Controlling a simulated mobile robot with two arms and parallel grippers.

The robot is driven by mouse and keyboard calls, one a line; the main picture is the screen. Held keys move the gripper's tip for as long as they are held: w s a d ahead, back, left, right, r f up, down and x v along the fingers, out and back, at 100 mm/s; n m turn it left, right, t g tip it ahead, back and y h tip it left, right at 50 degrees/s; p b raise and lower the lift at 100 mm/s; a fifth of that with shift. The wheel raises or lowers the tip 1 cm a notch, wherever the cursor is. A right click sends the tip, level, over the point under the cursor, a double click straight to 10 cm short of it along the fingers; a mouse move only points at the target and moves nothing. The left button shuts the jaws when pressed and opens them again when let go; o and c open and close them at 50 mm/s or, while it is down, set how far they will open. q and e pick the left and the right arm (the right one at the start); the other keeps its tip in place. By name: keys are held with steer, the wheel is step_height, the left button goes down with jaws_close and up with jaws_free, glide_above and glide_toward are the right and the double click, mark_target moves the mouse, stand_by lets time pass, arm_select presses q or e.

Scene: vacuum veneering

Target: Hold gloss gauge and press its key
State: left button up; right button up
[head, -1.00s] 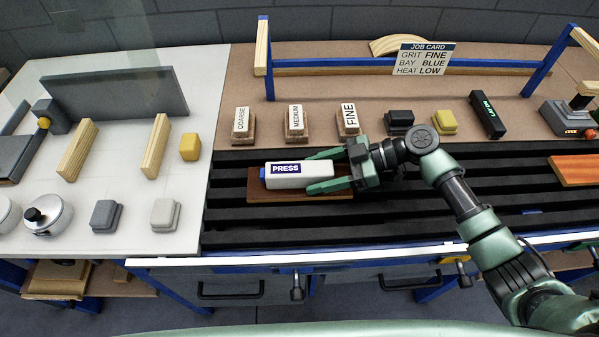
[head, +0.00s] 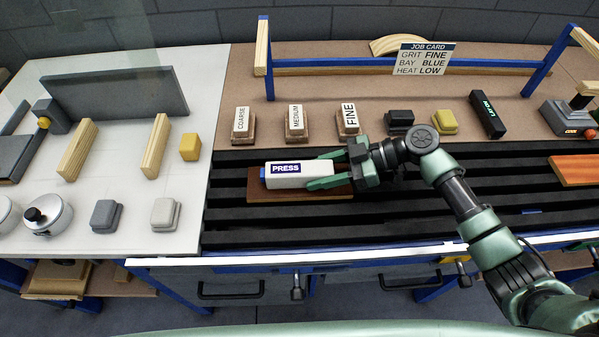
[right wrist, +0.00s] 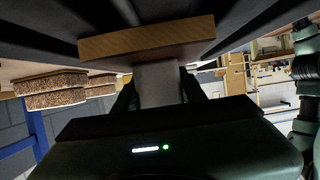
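The gloss gauge (head: 299,174) appears to be the long white block with a blue PRESS label and a blue end at the left. It lies flat on a brown veneered board (head: 254,187) on the black slats. My right gripper (head: 328,169) comes from the right, with one green finger along each long side of the gauge's right part, and looks shut on it. In the right wrist view the pale gauge (right wrist: 158,84) fills the space between the dark fingers, with the board (right wrist: 148,40) against it. My left gripper is not in view.
Sanding blocks marked COARSE (head: 240,124), MEDIUM (head: 296,122) and FINE (head: 348,119) stand behind the slats. A black block (head: 398,121), a yellow block (head: 444,121) and a dark labelled bar (head: 487,114) follow rightward. The slats left and front of the board are clear.

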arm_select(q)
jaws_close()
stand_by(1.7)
